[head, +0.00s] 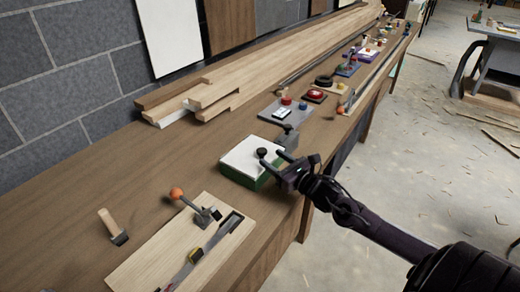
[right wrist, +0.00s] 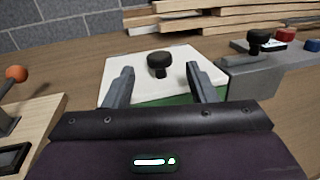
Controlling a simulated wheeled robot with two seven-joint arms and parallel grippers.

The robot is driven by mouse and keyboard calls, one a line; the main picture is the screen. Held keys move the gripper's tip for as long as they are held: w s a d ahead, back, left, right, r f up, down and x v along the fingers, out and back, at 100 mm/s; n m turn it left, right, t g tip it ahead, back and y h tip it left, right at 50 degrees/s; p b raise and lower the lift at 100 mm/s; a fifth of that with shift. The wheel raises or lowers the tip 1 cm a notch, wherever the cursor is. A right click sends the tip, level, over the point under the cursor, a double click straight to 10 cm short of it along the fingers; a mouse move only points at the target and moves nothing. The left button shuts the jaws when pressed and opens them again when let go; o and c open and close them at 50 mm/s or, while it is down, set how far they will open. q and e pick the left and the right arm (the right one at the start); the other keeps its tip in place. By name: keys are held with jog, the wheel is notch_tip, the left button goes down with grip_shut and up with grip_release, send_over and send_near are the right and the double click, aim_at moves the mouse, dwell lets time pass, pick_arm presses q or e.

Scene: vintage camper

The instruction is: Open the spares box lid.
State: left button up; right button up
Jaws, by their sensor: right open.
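The spares box, green with a white lid (head: 242,155), stands near the front edge of the wooden workbench. Its lid looks shut. A black knob (head: 262,152) sits on top of the lid; it also shows in the right wrist view (right wrist: 159,63). My right gripper (head: 272,160) is open and empty at the box's front right side. In the right wrist view its two fingers (right wrist: 162,80) point at the lid, with the knob ahead between them, apart from both. My left gripper is not in view.
A grey block with a black knob (head: 287,137) stands right behind the box. A wooden board with an orange-knobbed lever (head: 177,193) lies to the left, beside a small wooden-handled tool (head: 113,227). Timber planks (head: 260,70) lie along the wall.

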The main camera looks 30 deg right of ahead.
aim_at(266, 154)
jog(key=w, duration=0.4)
jog(key=shift+a+r+p, duration=0.1)
jog(key=shift+a+p, duration=0.25)
jog(key=shift+w+a, duration=0.2)
jog(key=shift+w, duration=0.8)
jog(key=c, duration=0.5)
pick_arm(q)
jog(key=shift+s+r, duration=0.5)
pick_arm(e)
grip_shut()
